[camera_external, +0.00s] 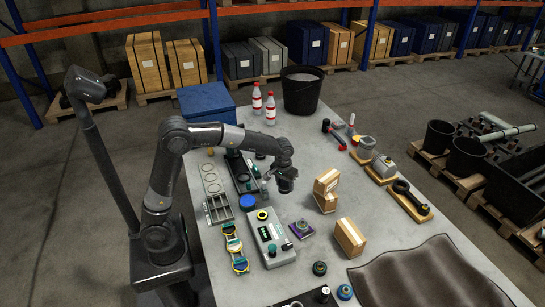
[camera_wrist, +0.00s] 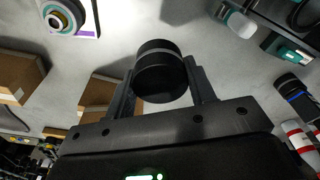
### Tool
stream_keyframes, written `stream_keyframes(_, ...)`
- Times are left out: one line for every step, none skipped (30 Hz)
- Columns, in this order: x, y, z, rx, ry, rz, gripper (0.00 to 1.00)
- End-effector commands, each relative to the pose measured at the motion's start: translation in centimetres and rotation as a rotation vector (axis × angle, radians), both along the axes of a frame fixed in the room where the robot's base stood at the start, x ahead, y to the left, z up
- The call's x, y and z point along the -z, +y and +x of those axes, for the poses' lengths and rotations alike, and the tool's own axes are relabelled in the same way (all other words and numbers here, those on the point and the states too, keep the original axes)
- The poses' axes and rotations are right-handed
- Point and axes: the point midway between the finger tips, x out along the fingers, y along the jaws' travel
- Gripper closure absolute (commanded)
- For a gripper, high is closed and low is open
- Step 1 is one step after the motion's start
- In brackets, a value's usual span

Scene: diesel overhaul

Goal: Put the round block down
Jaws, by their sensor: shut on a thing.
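The round block (camera_wrist: 160,75) is a short dark cylinder with a grey band. In the wrist view it sits between the two fingers of my gripper (camera_wrist: 161,88), which is shut on it. In the external view my gripper (camera_external: 286,184) is over the grey table (camera_external: 300,160), left of the cardboard boxes. There the block is hard to tell from the dark gripper. In the wrist view, bare table shows past the block, and the block appears held above it. The exact gap cannot be told.
Cardboard boxes (camera_external: 326,190) stand right of my gripper. A purple-based part (camera_external: 301,229) and a grey control box (camera_external: 270,238) lie in front. A dark tray of parts (camera_external: 243,172) is at left. A black bucket (camera_external: 301,92) and bottles (camera_external: 270,108) stand behind. Some table between is bare.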

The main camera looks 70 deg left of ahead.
Motion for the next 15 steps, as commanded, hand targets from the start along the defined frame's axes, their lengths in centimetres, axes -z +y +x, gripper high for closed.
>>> stream_keyframes(-0.3, 0.0, 0.1, 0.0, -0.004, 0.0, 1.0)
stream_keyframes(-0.4, 0.0, 0.1, 0.0, -0.004, 0.0, 1.0)
stream_keyframes(-0.8, 0.0, 0.1, 0.0, -0.004, 0.001, 1.0)
stream_keyframes(-1.2, 0.0, 0.1, 0.0, -0.005, 0.0, 1.0)
stream_keyframes(-1.8, 0.0, 0.2, 0.0, -0.007, 0.0, 1.0)
stream_keyframes(-2.6, 0.0, 0.1, 0.0, -0.007, 0.0, 1.0)
stream_keyframes(-3.5, 0.0, 0.1, 0.001, -0.009, 0.0, 1.0)
stream_keyframes(-4.0, 0.0, 0.2, 0.0, -0.008, 0.001, 1.0)
stream_keyframes(-4.9, 0.0, 0.2, 0.001, -0.009, 0.0, 1.0)
stream_keyframes(-5.7, 0.0, 0.1, 0.0, -0.008, 0.001, 1.0)
stream_keyframes(-6.4, 0.0, 0.1, 0.0, -0.008, 0.001, 1.0)
stream_keyframes(-7.1, 0.0, 0.1, 0.0, -0.007, 0.0, 1.0)
stream_keyframes(-7.8, 0.0, 0.1, 0.0, -0.008, 0.001, 1.0)
stream_keyframes(-8.4, 0.0, 0.1, 0.0, -0.007, 0.0, 1.0)
stream_keyframes(-9.2, 0.0, 0.1, 0.0, -0.007, 0.0, 1.0)
